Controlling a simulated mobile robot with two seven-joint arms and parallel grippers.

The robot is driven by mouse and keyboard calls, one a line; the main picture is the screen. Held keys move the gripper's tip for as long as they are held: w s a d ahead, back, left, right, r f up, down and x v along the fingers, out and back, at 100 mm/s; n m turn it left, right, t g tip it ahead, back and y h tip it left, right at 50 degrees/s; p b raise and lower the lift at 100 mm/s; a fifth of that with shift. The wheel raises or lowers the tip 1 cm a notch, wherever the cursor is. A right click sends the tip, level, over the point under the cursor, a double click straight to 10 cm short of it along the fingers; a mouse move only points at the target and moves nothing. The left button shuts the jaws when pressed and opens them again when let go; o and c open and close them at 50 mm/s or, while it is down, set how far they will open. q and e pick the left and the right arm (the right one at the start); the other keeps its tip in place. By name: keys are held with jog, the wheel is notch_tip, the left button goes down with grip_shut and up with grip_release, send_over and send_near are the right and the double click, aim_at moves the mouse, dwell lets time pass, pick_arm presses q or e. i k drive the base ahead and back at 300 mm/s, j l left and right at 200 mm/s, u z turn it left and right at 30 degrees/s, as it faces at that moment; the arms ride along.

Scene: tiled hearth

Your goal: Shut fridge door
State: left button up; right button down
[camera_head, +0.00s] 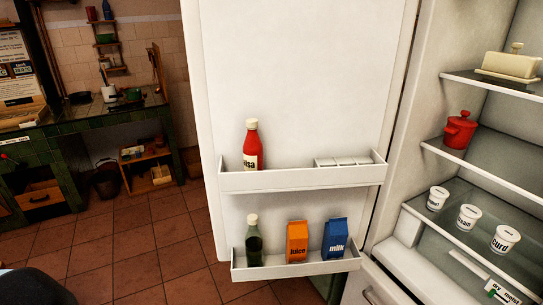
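The white fridge door (300,90) stands wide open, with its inner side facing me. The open fridge body (415,150) is to its right. The door's upper shelf (300,181) holds a red salsa bottle (252,150) and a low white holder (345,162). Its lower shelf (300,268) holds a dark green bottle (254,245), an orange juice carton (297,242) and a blue milk carton (335,240). Neither of my grippers is in view. A dark rounded shape at the bottom left is cut off, and I cannot tell what it is.
Inside the fridge are a butter dish (510,64), a red pot (460,130) and several white tubs (468,217) on shelves. A green tiled counter (110,112) stands at the back left, with a wooden crate (147,170) below. The tiled floor (130,250) left of the door is clear.

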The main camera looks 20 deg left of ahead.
aim_at(321, 80)
jog(key=i+j+z, duration=0.15)
jog(key=j+z, duration=0.25)
jog(key=j, duration=0.4)
jog(key=i+j+z, duration=0.1)
jog(key=j+z, duration=0.3)
jog(key=j, duration=0.4)
jog(key=k+j+z, duration=0.1)
jog(key=j+z, duration=0.3)
jog(key=j, duration=0.4)
jog(key=j+z, duration=0.2)
jog(key=j, duration=0.2)
jog(key=j+z, duration=0.15)
jog(key=j, duration=0.3)
jog(key=k+j+z, duration=0.2)
jog(key=j, duration=0.2)
jog(key=j+z, duration=0.2)
jog(key=j, duration=0.2)
jog(key=j+z, duration=0.15)
jog(key=j, duration=0.25)
jog(key=k+j+z, duration=0.2)
jog(key=j, duration=0.15)
